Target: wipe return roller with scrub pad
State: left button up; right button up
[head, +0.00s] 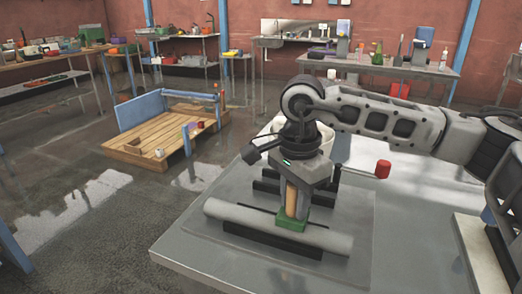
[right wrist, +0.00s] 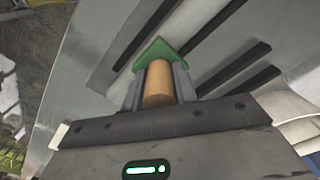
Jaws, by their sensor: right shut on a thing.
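The return roller (head: 235,214), a long pale grey cylinder, lies across dark supports near the front of the grey table. My right gripper (head: 293,203) is shut on the wooden handle (head: 291,200) of the scrub pad. The pad's green block (head: 291,224) is at the middle of the roller, overlapping it in the head view; whether it presses on the surface I cannot tell. In the right wrist view the tan handle (right wrist: 158,84) stands between the fingers, with the green pad (right wrist: 157,51) beyond them. My left gripper is out of view.
A white bucket (head: 325,140) stands behind my right gripper, partly hidden. A red cylinder (head: 383,168) is to the right on the table (head: 400,235). Black bars (head: 266,186) lie behind the roller. A wooden pallet (head: 150,148) is on the floor to the left.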

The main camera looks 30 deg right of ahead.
jog(key=shift+w+d, duration=0.2)
jog(key=shift+d, duration=0.2)
jog(key=r, duration=0.1)
jog(key=r+p, duration=0.1)
jog(key=shift+w+r, duration=0.3)
jog(key=shift+s+r+p, duration=0.2)
jog(key=shift+r+p, duration=0.1)
jog(key=shift+r, duration=0.05)
jog(key=shift+r+p, duration=0.5)
jog(key=shift+r, duration=0.65)
jog(key=shift+r+p, duration=0.75)
jog(key=shift+r, duration=0.05)
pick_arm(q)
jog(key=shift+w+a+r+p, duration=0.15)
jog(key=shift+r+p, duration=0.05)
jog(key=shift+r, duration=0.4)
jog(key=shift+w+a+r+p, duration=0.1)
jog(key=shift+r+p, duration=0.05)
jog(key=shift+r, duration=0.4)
pick_arm(e)
jog(key=shift+r, duration=0.6)
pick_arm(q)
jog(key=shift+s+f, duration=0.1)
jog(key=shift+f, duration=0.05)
